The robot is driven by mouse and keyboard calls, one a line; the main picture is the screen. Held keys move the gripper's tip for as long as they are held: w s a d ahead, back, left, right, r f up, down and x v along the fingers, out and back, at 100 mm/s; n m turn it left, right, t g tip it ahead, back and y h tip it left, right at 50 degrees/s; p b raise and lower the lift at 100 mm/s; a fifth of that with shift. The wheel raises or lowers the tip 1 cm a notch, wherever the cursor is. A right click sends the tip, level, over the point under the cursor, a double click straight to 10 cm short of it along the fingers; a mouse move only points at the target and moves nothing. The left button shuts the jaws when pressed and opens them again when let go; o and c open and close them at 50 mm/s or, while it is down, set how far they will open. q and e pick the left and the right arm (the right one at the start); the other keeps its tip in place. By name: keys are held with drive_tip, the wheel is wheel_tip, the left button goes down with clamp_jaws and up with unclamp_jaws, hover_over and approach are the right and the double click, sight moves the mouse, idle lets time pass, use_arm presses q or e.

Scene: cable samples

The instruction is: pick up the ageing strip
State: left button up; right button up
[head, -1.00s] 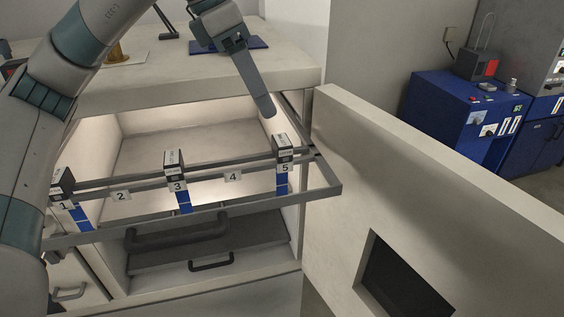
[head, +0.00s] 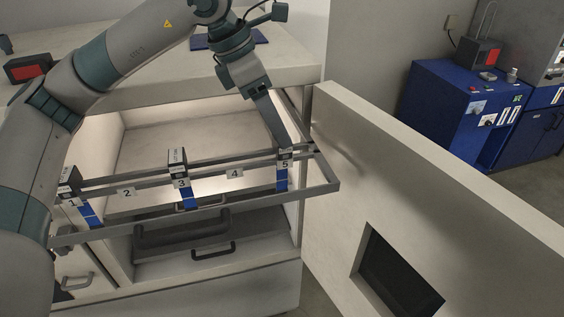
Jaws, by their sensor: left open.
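Blue strips hang from dark clips on a metal rack (head: 240,202) at the labels 1, 3 and 5: the strip at 1 (head: 91,215), the strip at 3 (head: 187,196) and the strip at 5 (head: 282,178). Slots 2 and 4 show only number labels. I cannot tell from markings which one is the ageing strip. My left gripper (head: 292,143) is open and points down, with its fingertips right by the clip at 5. The fingers overlap in this view and partly hide that clip; I cannot tell whether they touch it. My right gripper is not in view.
The rack sticks out of a lit, open chamber (head: 180,135). An open door (head: 420,175) with a dark window stands close on the right. Drawers with dark handles (head: 212,250) lie below. A worktop (head: 150,85) is above the chamber; a blue cabinet (head: 450,110) stands far right.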

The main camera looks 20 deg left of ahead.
use_arm(q)
drive_tip(key=shift+d+f+p, duration=0.25)
drive_tip(key=shift+f+p, duration=0.25)
drive_tip(key=shift+p, duration=0.2)
drive_tip(key=p+x, duration=0.1)
drive_tip(key=x, duration=0.1)
drive_tip(key=shift+d+f+p, duration=0.1)
drive_tip(key=shift+f+p, duration=0.2)
drive_tip(key=shift+p, duration=0.05)
drive_tip(key=shift+d+f, duration=0.1)
drive_tip(key=shift+f, duration=0.35)
drive_tip(key=c, duration=1.5)
